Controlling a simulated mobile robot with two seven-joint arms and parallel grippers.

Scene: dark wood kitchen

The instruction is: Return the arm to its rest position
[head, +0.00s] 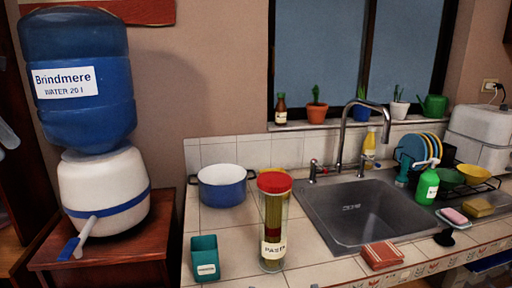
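Neither of my grippers can be made out in the head view. A pale grey rounded shape (8,134) shows at the left edge, cut off by the frame; I cannot tell what it is. No arm of mine is clearly seen over the counter or the sink.
A tiled counter (225,262) holds a blue pot (222,186), a red-lidded pasta jar (273,222), a teal container (205,258) and a terracotta-coloured stack (382,255). A water dispenser (104,190) stands left on a wooden stand (150,248).

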